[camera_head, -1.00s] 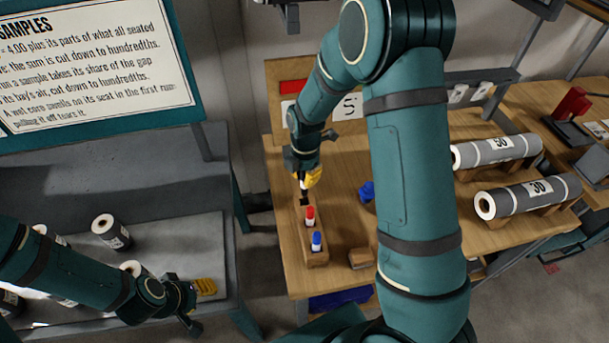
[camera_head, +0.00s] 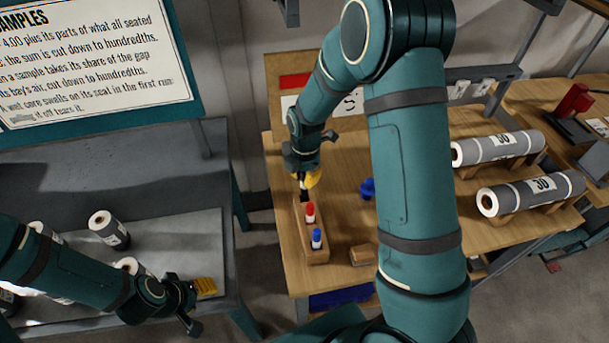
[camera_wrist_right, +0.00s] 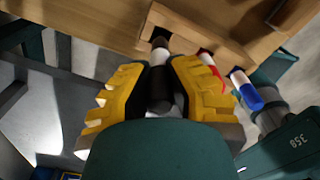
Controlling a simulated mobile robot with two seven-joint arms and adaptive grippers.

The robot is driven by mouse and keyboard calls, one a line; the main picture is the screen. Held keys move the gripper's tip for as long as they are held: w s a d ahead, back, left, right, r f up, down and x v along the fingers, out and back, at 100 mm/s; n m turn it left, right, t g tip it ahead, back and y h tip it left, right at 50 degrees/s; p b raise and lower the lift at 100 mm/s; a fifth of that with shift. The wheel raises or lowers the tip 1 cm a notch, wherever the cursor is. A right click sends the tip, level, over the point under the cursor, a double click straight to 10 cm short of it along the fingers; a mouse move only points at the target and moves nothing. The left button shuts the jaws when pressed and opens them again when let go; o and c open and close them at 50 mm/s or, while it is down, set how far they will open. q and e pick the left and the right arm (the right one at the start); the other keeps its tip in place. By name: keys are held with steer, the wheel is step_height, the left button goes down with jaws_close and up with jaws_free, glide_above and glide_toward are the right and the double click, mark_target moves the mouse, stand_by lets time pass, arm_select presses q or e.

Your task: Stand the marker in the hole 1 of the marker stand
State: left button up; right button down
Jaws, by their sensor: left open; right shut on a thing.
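The wooden marker stand (camera_head: 318,256) is on the wooden table, with a red-capped marker (camera_head: 310,208) and a blue-capped marker (camera_head: 316,234) upright in it. My right gripper (camera_head: 304,184) is over the stand's far end. In the right wrist view, its yellow fingers (camera_wrist_right: 160,95) are shut on a black-and-white marker (camera_wrist_right: 160,92). That marker's far end is at the stand (camera_wrist_right: 185,38), in line with the red and blue markers; I cannot tell how deep it sits. My left gripper (camera_head: 192,304) is open and empty over the grey bench at left.
A blue object (camera_head: 367,188) and a small wooden block (camera_head: 362,255) are right of the stand. Large grey rolls (camera_head: 530,192) lie on cradles farther right. Small dark rolls (camera_head: 108,228) stand on the grey bench. A gap separates bench and table.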

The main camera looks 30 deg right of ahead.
mark_target(207, 302)
arm_select(q)
steer(key=shift+f+b, duration=1.4)
steer(key=shift+f, duration=0.1)
arm_select(e)
steer(key=shift+f, duration=1.85)
arm_select(q)
steer(key=shift+s+f+b, duration=0.15)
steer(key=shift+f+b, duration=0.3)
steer(key=shift+b, duration=0.1)
arm_select(e)
steer(key=shift+s+f, duration=0.2)
steer(key=shift+f, duration=0.35)
steer(key=c, duration=1)
jaws_free()
arm_select(q)
steer(key=shift+a, duration=0.1)
steer(key=shift+s+f, duration=0.1)
steer(key=shift+f, duration=0.05)
arm_select(e)
steer(key=r, duration=0.8)
steer(key=shift+s+d+r, duration=0.1)
steer(key=shift+s+r, duration=0.05)
steer(key=shift+s, duration=0.15)
